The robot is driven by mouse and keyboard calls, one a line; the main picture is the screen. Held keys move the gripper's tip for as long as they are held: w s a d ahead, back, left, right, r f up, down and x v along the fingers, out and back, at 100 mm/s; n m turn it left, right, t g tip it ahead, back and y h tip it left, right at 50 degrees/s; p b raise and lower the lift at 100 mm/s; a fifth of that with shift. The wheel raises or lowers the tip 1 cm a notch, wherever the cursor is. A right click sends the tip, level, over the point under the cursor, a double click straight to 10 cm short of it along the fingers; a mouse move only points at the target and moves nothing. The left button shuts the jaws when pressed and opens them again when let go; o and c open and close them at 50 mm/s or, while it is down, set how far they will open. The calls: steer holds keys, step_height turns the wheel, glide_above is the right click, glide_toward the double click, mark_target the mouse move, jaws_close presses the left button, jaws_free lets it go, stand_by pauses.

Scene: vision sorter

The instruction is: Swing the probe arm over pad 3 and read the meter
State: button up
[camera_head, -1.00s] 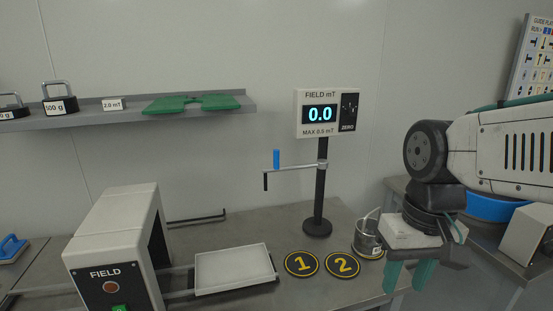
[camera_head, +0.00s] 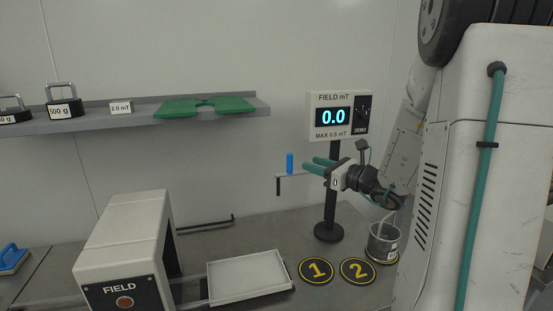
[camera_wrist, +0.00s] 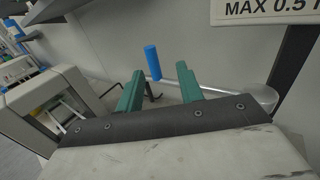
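The field meter (camera_head: 340,117) stands on a black post and its display reads 0.0. The probe arm (camera_head: 283,177) points left from the post, with an upright blue handle (camera_head: 290,164) and a black probe hanging at its end. Pad 1 (camera_head: 316,270) and pad 2 (camera_head: 357,271) lie on the bench. A yellow-edged dark disc shows under the metal bucket (camera_head: 383,241); its number is hidden. My gripper (camera_head: 312,165) is open and empty, just right of the handle. In the wrist view, the blue handle (camera_wrist: 153,62) appears between the green fingertips, slightly beyond them.
A white tray (camera_head: 248,277) lies left of the pads, beside the grey FIELD housing (camera_head: 124,245). A wall shelf (camera_head: 130,121) holds weights, a 2.0 mT block and a green plate. My arm fills the right side of the head view.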

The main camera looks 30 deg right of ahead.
mark_target(292, 160)
steer(key=shift+y, duration=0.3)
steer(key=x, duration=0.3)
steer(key=a+x, duration=0.1)
steer(key=x, duration=0.3)
steer(key=shift+a+f, duration=0.1)
steer(key=shift+a, duration=0.15)
steer(key=shift+w+a, duration=0.1)
steer(key=shift+w, duration=0.4)
